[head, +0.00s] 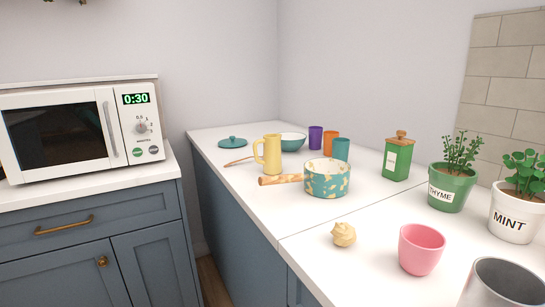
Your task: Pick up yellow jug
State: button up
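The yellow jug (272,154) stands upright on the white counter in the head view, near the middle of the picture. Its handle points to the left. A teal-and-cream speckled pot (327,178) with a wooden handle (281,180) stands in front of it and to the right. The pot's handle reaches across just in front of the jug's base. My gripper does not show in this view.
Behind the jug are a teal bowl (293,142), a teal lid (232,142) and several cups. A green canister (397,158), potted herbs (453,170), a pink cup (420,248) and a cream lump (343,234) stand to the right. A microwave (80,130) is at left.

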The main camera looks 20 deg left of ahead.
aim_at(271, 161)
jog(key=i+j, duration=0.75)
